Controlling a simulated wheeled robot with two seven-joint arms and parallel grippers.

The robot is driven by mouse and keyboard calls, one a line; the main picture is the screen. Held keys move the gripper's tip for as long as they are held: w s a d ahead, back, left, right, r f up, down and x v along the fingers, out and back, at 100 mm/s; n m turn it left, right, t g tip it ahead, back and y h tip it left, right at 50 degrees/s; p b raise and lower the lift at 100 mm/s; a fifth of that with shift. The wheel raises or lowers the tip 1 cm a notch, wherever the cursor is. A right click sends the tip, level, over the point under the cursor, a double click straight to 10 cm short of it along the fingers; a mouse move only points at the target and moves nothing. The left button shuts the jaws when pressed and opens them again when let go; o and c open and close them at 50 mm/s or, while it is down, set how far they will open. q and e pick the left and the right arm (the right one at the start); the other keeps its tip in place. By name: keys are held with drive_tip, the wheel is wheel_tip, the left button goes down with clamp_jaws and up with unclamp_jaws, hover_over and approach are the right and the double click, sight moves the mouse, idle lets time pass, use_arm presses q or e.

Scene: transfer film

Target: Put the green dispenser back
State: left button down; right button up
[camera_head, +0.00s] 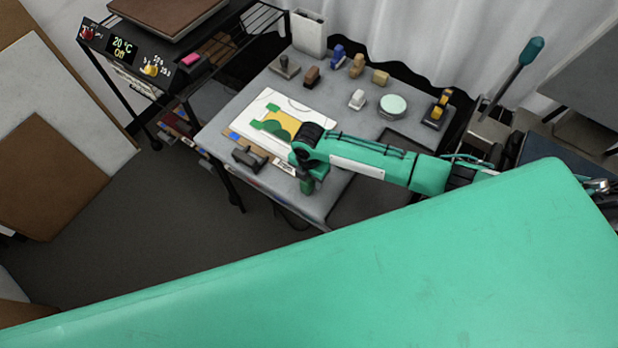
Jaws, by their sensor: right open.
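My right gripper (306,176) is over the front edge area of the grey table (228,118), beside the printed sheet. Its fingers point down and are small and partly hidden by the wrist. A small green piece (307,187) shows right at the fingertips; I cannot tell whether it is the green dispenser or part of the gripper, or whether it touches the table. A dark dispenser with yellow parts (437,108) stands at the table's right back corner. My left gripper is out of view.
A white sheet with a yellow and green print (268,108) lies on the table. A dark tape holder or similar block (250,157) is at its front. Several stamps, a pale round tin (393,106) and a white container (308,34) stand behind. A black rack (150,75) is left.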

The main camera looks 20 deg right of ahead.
wheel_tip(320, 180, up, 11)
drive_tip(key=b, duration=0.1)
drive_tip(key=shift+b, duration=0.4)
idle(0.3)
